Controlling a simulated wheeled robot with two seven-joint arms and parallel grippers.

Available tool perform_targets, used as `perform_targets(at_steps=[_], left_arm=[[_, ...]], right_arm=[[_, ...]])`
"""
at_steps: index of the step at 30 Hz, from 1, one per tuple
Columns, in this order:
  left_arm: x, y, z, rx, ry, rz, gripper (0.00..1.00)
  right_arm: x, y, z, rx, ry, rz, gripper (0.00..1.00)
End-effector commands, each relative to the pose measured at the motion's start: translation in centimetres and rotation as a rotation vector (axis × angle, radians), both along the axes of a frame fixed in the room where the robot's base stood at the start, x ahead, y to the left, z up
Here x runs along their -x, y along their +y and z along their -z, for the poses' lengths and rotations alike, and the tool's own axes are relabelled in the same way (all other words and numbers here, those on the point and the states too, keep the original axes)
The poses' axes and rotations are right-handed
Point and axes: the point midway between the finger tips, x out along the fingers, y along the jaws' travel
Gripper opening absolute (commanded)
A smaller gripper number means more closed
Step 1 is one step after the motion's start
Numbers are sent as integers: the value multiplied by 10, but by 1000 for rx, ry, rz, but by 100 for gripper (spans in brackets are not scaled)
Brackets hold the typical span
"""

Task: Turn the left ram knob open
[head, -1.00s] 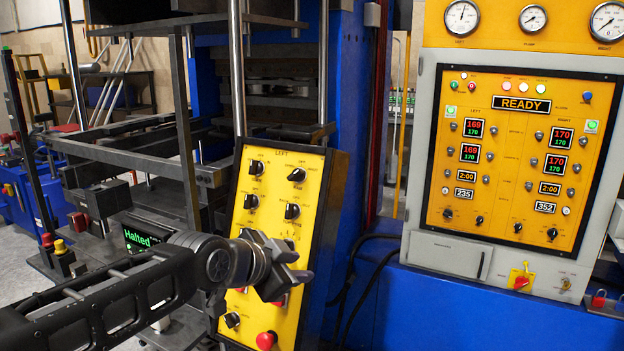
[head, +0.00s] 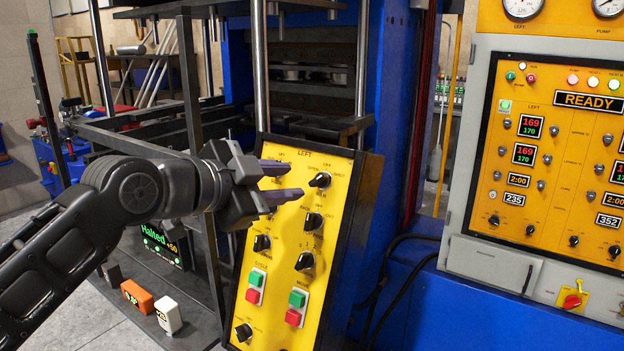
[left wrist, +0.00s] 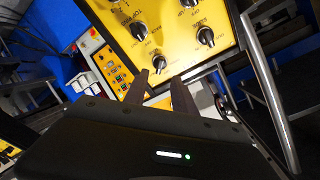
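The yellow LEFT panel (head: 286,233) stands tilted in the middle of the head view. It carries black knobs in two columns, including the upper right knob (head: 320,180) and one below it (head: 313,221). Their small labels are too blurred to tell which is the ram knob. My left gripper (head: 297,180) is in front of the panel's upper part, fingers apart, and covers part of the left column. In the left wrist view, one knob (left wrist: 158,62) shows just beyond and between the open fingertips (left wrist: 159,76). Contact cannot be told. My right gripper is out of view.
Green and red buttons (head: 256,286) sit low on the panel. A "Halted" display (head: 160,242) stands to its left, with dark press frame bars (head: 200,110) behind. The grey READY cabinet (head: 468,250) is at the right. Black cables hang between panel and cabinet.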

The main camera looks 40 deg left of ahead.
Motion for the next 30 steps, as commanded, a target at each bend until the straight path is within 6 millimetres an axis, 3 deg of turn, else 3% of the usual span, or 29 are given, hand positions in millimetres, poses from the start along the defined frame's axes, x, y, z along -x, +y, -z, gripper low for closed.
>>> perform_targets(at_steps=[15, 25, 30], left_arm=[[-65, -4, 19, 0, 3, 2, 32], [-69, -4, 21, 0, 0, 1, 32], [-69, -4, 21, 0, 0, 1, 18]], right_arm=[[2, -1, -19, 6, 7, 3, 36], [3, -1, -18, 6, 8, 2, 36], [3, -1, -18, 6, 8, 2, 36]])
